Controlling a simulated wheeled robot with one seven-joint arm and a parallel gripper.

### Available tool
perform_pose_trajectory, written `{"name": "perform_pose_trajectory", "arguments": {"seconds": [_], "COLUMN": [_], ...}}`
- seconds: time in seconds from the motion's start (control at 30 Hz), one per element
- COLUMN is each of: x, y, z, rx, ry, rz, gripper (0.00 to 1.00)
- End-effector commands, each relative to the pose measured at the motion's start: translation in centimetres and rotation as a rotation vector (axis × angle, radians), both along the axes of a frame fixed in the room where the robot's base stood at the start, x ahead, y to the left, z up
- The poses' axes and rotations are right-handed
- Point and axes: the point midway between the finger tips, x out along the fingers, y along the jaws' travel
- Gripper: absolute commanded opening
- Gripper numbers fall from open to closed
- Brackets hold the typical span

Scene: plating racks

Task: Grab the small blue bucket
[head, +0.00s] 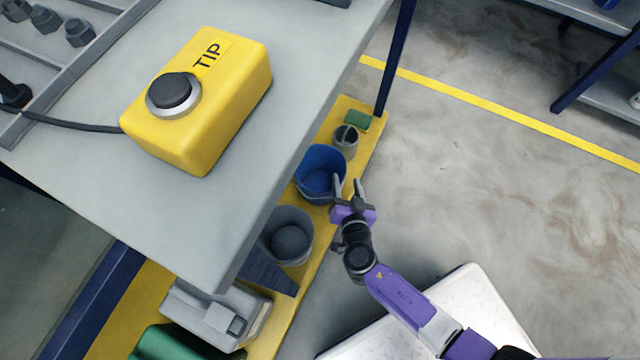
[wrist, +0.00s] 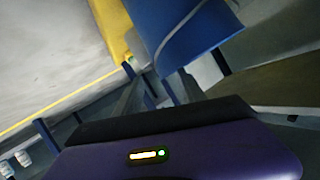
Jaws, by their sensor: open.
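The small blue bucket (head: 313,182) stands on the yellow lower shelf (head: 366,150), just beyond the table edge in the head view. My gripper (head: 348,183) is open at the bucket's right side. Its left finger overlaps the bucket's right rim in the picture; I cannot tell whether it is inside the bucket or touching it. In the wrist view the blue bucket (wrist: 190,38) fills the top middle, close beyond the fingers, with its grey handle across it. Nothing is held.
A grey bucket (head: 270,243) stands nearer on the shelf, and a small grey cup (head: 346,138) and green item (head: 357,120) farther along. The grey tabletop (head: 300,62) with a yellow button box (head: 225,125) overhangs on the left. Open floor (head: 470,190) lies right.

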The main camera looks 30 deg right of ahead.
Motion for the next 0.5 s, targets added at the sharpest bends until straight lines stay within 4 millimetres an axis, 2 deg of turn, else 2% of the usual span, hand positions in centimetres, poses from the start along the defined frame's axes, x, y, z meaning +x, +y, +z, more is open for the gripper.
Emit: {"name": "perform_pose_trajectory", "arguments": {"seconds": [0.37, 0.5], "x": [3.5, 5.6], "y": [-1.2, -1.6], "z": [-1.1, -1.4], "rx": [0.001, 0.002], "ry": [-0.006, -0.006], "rz": [-0.003, -0.003], "gripper": [0.48, 0.48]}}
